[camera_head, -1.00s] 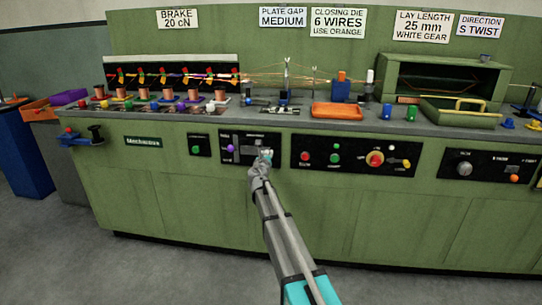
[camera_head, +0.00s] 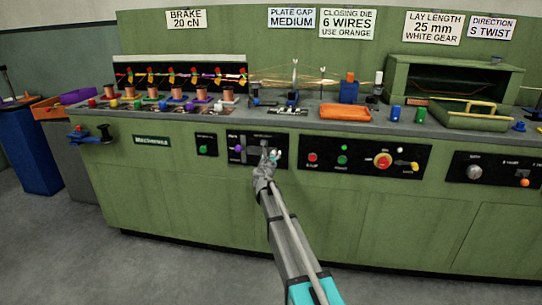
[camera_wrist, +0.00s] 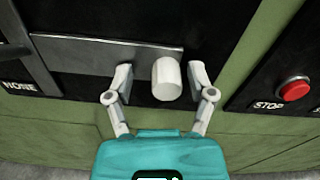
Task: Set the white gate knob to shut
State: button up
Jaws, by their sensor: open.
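The white gate knob (camera_wrist: 166,78) is a short white cylinder standing out from a black panel, at the right end of a grey plate (camera_wrist: 110,55) in the wrist view. My gripper (camera_wrist: 160,84) is open, with one finger on each side of the knob and a visible gap on both sides. In the head view my gripper (camera_head: 268,160) is at the black panel (camera_head: 243,150) on the green machine front, and it hides most of the knob there. A purple knob (camera_head: 238,148) is on the same panel to the left.
To the right is a panel with a red STOP button (camera_wrist: 294,89), which lies apart from my right finger. The green machine front (camera_head: 200,215) is flat below the panels.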

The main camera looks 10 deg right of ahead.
jog(key=v, duration=1.2)
dwell(0.3)
jog(key=s+d+f+m+g+h, duration=0.1)
jog(key=s+d+f+m+g, duration=0.45)
jog(key=s+m, duration=0.35)
jog(key=s+d+f+m+g+h, duration=0.1)
jog(key=s+d+f+m+g, duration=0.45)
jog(key=m, duration=0.65)
jog(key=s+a+f+m+g+y, duration=0.2)
jog(key=s+f+m+g+y, duration=0.15)
jog(key=s+m, duration=0.45)
jog(key=s+a+f+m+g+y, duration=0.1)
jog(key=s+f+m+g+y, duration=0.25)
jog(key=s, duration=0.75)
notch_tip(320, 180, up, 37)
jog(key=s+a+m+p, duration=0.1)
jog(key=m+p, duration=0.1)
jog(key=p, duration=3.6)
jog(key=shift+s+a+r+t+y, duration=0.25)
jog(key=shift+s+t+y, duration=0.05)
jog(key=shift+s+t, duration=0.1)
